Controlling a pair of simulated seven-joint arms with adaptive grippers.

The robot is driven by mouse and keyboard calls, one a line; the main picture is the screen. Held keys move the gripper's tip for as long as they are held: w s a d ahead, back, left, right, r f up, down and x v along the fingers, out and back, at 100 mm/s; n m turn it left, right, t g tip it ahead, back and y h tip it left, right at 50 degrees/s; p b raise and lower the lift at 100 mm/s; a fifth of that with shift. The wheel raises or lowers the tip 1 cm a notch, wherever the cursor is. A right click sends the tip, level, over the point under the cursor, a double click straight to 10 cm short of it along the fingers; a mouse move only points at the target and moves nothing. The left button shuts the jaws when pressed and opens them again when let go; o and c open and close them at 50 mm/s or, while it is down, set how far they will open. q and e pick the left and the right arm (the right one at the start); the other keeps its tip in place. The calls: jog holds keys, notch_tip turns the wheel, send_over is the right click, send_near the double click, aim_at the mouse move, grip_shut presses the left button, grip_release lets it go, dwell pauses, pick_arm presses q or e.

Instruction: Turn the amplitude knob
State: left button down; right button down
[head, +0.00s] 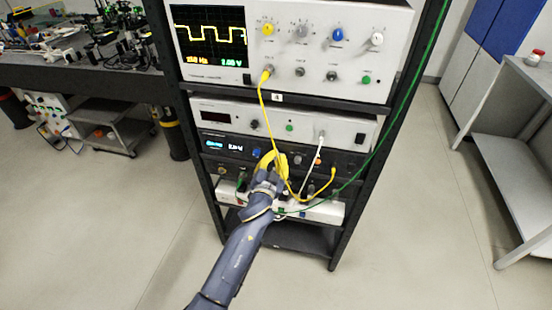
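A black instrument (345,159) with a small lit blue-and-white display (224,145) sits in the rack, below a white unit. My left gripper (270,158), with yellow fingers, is at this panel, just right of the blue knob. The fingers cover part of the panel, and whether they touch or hold a knob cannot be told. My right gripper is out of view.
A yellow cable (263,100) hangs from the oscilloscope (300,45) past my gripper to the black instrument. A white cable (315,155) and a green cable (400,120) also cross the rack front. A white power strip (325,209) lies below.

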pick_arm(q)
jog(key=shift+a+f, duration=0.1)
jog(key=shift+f, duration=0.05)
jog(key=shift+a+f+m, duration=0.1)
jog(key=shift+m, duration=3.1)
jog(key=c, duration=1.8)
grip_release()
jog(key=o, duration=0.5)
jog(key=shift+s, duration=0.1)
jog(key=v, duration=1.1)
jog(key=shift+s+a, duration=0.15)
jog(key=shift+s, duration=0.25)
